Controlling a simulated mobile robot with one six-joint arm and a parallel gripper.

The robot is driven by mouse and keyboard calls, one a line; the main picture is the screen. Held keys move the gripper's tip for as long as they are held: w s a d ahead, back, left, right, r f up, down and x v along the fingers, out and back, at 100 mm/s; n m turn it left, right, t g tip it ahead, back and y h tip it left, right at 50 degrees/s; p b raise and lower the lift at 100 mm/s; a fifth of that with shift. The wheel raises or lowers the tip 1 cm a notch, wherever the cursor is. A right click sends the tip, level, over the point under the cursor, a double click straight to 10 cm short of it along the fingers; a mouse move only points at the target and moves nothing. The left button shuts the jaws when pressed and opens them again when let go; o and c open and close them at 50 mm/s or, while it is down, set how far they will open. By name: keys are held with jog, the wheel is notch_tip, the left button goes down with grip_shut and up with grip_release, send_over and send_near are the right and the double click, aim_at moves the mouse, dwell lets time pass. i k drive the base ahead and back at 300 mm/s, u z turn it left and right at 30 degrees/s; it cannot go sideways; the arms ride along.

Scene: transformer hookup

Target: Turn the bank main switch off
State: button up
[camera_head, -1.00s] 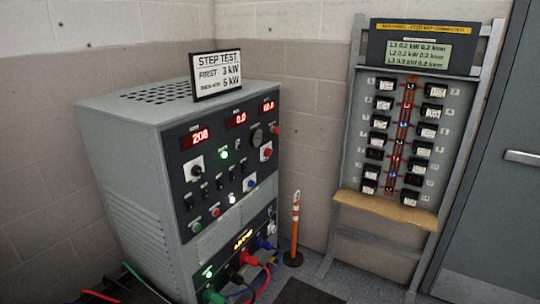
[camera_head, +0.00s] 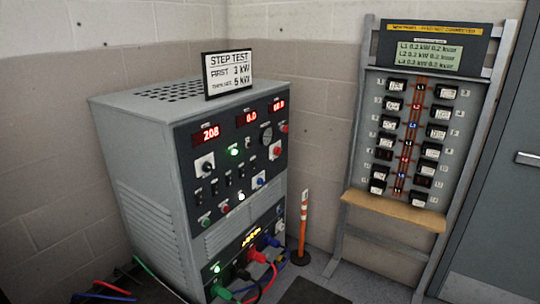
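The grey load bank cabinet (camera_head: 146,170) stands at the left, its dark control panel facing front right. A black rotary knob on a white plate (camera_head: 204,166) sits on the panel's left, below a red display reading 208 (camera_head: 207,133). I cannot read its label, nor tell whether it is the main switch. Several small toggles (camera_head: 228,178) are right of it. A green lamp (camera_head: 234,151) and a white lamp (camera_head: 241,196) are lit. A red button (camera_head: 277,153) and a blue one (camera_head: 260,180) are at the right. My gripper is not in view.
Coloured cables (camera_head: 258,262) plug in low on the cabinet's front. An orange post (camera_head: 304,225) stands beside it. A breaker panel (camera_head: 413,145) on a frame with a wooden shelf (camera_head: 395,211) stands at the right, beside a grey door (camera_head: 500,210). More cables (camera_head: 110,290) lie lower left.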

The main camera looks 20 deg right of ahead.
aim_at(277, 151)
jog(key=z, duration=1)
jog(key=k, duration=0.15)
jog(key=u, duration=2.9)
jog(key=k, duration=0.45)
jog(key=z, duration=0.55)
jog(key=k, duration=0.9)
jog(key=z, duration=0.8)
jog(key=i, duration=1.45)
jog(key=u, duration=0.05)
